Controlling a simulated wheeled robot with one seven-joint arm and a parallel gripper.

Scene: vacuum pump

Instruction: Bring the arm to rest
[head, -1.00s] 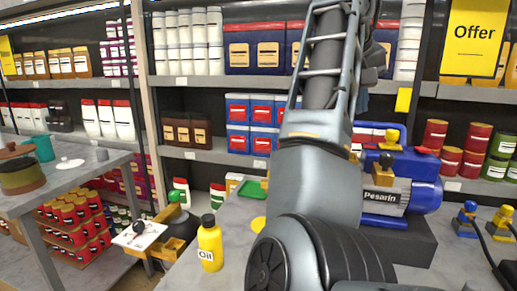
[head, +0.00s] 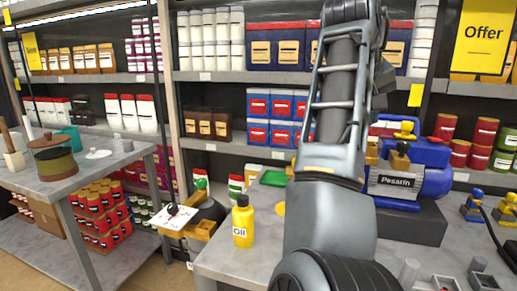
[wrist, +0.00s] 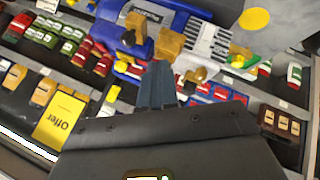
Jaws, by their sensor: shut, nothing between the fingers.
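My gripper (wrist: 157,88) shows in the wrist view with its dark fingers together and nothing between them. In the head view my arm rises across the middle and leaves the top of the picture, so the gripper is out of sight there. The blue pump (head: 418,183), labelled "Pesarin", stands on a dark block on the grey bench, right of my arm. It also shows past the fingertips in the wrist view (wrist: 167,18). Brass fittings (wrist: 170,45) and a black knob are on it. I cannot tell the fingers' distance from it.
A yellow oil bottle (head: 243,226) stands at the bench's left edge, with a green tray (head: 273,178) behind it. A cart with a white sheet (head: 175,219) and a side table (head: 75,187) are at left. Stocked shelves (head: 222,77) close off the back.

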